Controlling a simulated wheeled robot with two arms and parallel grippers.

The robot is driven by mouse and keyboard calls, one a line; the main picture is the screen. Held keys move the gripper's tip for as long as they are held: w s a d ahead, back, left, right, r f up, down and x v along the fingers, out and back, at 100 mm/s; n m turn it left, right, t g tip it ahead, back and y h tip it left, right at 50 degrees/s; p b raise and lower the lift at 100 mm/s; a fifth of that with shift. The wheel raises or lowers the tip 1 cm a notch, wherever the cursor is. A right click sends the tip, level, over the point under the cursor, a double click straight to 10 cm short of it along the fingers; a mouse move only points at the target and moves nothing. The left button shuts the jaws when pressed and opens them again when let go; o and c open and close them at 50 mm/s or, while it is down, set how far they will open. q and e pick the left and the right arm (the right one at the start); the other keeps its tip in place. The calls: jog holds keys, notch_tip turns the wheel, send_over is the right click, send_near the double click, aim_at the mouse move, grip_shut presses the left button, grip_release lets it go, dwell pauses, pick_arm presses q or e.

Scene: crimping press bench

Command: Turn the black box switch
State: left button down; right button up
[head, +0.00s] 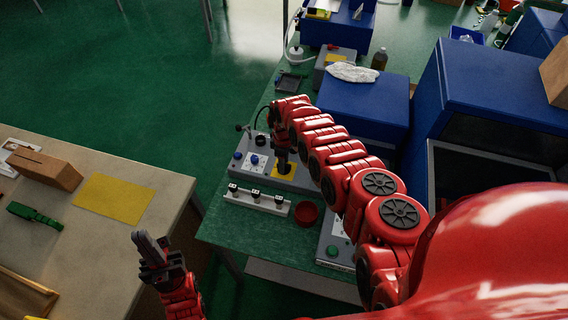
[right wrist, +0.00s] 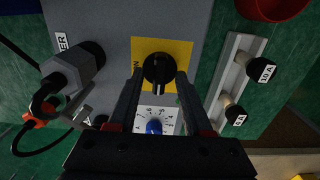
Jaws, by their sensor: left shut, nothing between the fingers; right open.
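The black box switch (right wrist: 158,70) is a round black knob with a pale pointer mark, on a yellow plate (right wrist: 185,48) of a grey control box (right wrist: 110,18). In the head view the grey box (head: 238,148) stands on the green bench and my gripper partly hides the switch. My right gripper (head: 284,160) is over the yellow plate. In the right wrist view its open fingers (right wrist: 159,78) reach toward the knob, one on each side. I cannot tell whether they touch it. My left gripper (head: 140,238) is shut and empty, away at the lower left.
A blue knob on a white dial (right wrist: 154,126) and a cable plug (right wrist: 75,68) are near the switch. A rail with labelled black parts (head: 257,200), a red bowl (head: 306,214) and a green-button box (head: 334,252) stand close by. Blue cabinets (head: 365,105) are behind my right arm.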

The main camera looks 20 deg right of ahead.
jog(key=shift+f, duration=0.2)
grip_shut()
